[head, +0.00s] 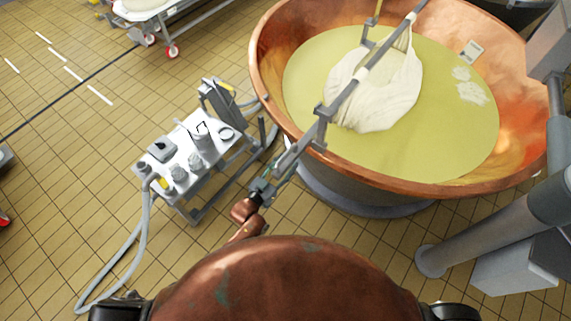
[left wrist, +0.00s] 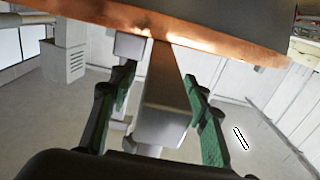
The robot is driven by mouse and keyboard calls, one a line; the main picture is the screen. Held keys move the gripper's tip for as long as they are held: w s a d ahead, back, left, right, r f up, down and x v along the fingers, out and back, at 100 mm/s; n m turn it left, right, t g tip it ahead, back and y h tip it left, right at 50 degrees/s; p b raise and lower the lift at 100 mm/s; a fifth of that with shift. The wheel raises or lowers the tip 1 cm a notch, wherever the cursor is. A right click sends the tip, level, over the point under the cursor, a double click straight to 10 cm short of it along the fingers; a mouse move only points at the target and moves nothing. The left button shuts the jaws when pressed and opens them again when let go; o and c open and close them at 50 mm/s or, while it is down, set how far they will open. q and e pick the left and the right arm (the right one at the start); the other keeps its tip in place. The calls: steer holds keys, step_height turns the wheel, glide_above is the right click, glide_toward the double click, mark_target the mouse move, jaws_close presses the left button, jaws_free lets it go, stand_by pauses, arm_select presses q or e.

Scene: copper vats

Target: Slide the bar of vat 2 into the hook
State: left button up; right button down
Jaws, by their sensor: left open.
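A copper vat (head: 263,75) holds yellow liquid and a white cloth bundle (head: 375,90). A long grey bar (head: 350,88) runs over the vat from the far rim to the near left rim, passing over the cloth. A grey bracket (head: 322,116) sits on the bar near that rim; I cannot tell whether it is the hook. My left gripper (head: 280,171) is at the bar's near end, just outside the rim. In the left wrist view, the open green-padded fingers (left wrist: 160,78) stand on both sides of a grey bar (left wrist: 165,95), with gaps visible. My right gripper is not in view.
A grey trolley (head: 190,150) with several fittings and a hose (head: 143,225) stands left of the vat. Thick grey pipes (head: 500,232) stand at the right. Tiled floor (head: 60,200) is free at the left. The copper rim (left wrist: 195,28) lies above the fingers in the wrist view.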

arm_select(q)
steer(key=shift+c, duration=0.5)
jaws_close()
steer(key=shift+a, duration=0.1)
